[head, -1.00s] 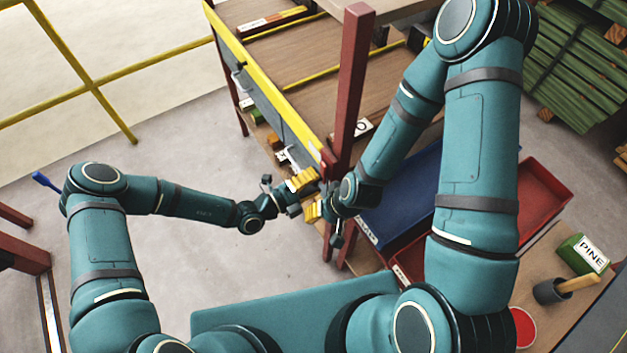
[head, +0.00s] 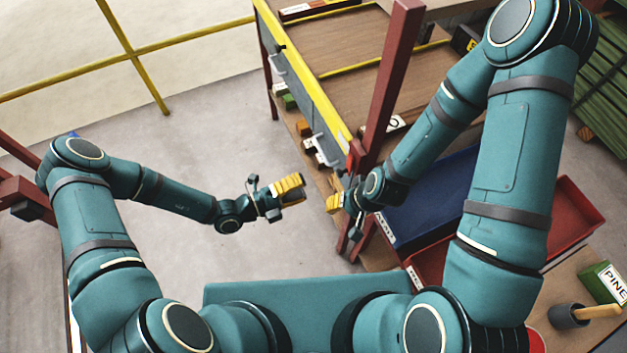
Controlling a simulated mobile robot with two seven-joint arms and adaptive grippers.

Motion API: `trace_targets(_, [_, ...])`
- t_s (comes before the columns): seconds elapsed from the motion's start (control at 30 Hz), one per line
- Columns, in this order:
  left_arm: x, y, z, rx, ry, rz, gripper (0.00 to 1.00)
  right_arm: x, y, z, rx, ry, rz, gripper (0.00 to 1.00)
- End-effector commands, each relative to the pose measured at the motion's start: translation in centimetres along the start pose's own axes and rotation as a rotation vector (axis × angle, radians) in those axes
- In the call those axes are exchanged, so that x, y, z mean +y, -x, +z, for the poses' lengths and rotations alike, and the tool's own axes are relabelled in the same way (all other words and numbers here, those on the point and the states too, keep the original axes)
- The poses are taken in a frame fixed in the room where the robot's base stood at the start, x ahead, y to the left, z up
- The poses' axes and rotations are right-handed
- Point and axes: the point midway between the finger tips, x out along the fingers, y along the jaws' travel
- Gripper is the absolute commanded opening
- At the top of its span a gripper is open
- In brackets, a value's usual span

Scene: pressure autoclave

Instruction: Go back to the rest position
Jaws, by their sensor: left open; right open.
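My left gripper (head: 291,190) has yellow finger pads and is open and empty. It hangs over the bare floor left of the workbench. My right gripper (head: 333,204) also has yellow pads and is open and empty. It is beside the red post (head: 392,80) at the bench's near end. The two grippers face each other with a gap between them.
The wooden workbench (head: 345,95) with a yellow edge stands ahead. A blue tray (head: 430,205) and a red tray (head: 577,215) lie under my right arm. A green PINE box (head: 603,282) and a mallet (head: 598,311) are at lower right. Concrete floor (head: 210,140) is clear at left.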

Motion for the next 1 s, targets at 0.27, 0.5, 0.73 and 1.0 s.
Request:
trace_targets(0.27, [0.0,0.7,0.0,0.001,0.0,0.001,0.56,0.0,0.0,0.0,0.0,0.0,0.0,0.47])
trace_targets(0.5, [0.0,0.7,0.0,0.001,0.0,0.001,0.56,0.0,0.0,0.0,0.0,0.0,0.0,0.47])
trace_targets(0.73, [0.0,0.6,-0.4,0.023,-0.024,0.011,0.56,0.0,0.0,0.0,0.0,0.0,0.0,0.47])
trace_targets(1.0, [2.3,3.0,-8.7,0.548,-0.625,0.191,0.56,0.2,-0.5,0.2,-0.004,0.001,0.0,0.47])
